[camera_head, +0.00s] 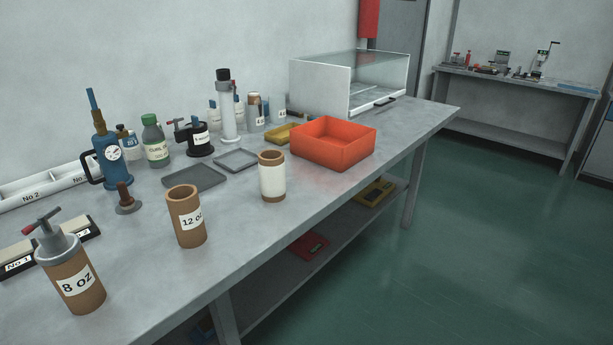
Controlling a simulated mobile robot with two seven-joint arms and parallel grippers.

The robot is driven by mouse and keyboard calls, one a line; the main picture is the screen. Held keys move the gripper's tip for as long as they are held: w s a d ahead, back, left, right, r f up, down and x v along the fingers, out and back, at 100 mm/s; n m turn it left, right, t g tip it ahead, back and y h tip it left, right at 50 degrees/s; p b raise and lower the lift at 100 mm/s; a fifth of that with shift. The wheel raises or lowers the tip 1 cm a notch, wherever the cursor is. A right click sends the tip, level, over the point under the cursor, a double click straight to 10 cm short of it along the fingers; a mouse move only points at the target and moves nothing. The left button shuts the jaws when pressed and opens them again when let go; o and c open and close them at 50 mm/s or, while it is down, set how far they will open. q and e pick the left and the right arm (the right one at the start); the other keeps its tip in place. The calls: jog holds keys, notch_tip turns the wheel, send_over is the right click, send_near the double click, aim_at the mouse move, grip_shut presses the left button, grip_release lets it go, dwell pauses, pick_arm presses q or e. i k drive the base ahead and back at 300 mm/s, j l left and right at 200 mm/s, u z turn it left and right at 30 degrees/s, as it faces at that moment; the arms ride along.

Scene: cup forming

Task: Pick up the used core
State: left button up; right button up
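No part is plainly marked as the used core, and I cannot tell which it is. A brown cylinder with a white band (272,177) stands upright on the bench, in front of the orange bin. A brown open-topped cylinder labelled "12 oz" (187,218) stands upright to its left. A brown cylinder labelled "8 oz" (73,280) stands at the near left, with a grey collar and a red-tipped T-handle on top. A small brown post on a round base (126,199) stands behind them. Neither of my grippers shows.
The grey bench (235,255) runs from near left to far right. An orange open bin (333,143) and a clear-sided case (349,84) stand toward its far end. Bottles, a blue gauge tool (109,155) and flat grey trays (194,178) line the back. The front strip is mostly clear.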

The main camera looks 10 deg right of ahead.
aim_at(271, 162)
jog(key=l+u, duration=0.1)
jog(key=u, duration=0.7)
jog(key=l+u, duration=0.75)
jog(key=l, duration=0.15)
jog(key=l+u, duration=0.15)
jog(key=l, duration=0.3)
jog(key=k+l+u, duration=0.2)
jog(key=l, duration=0.25)
jog(key=i, duration=0.1)
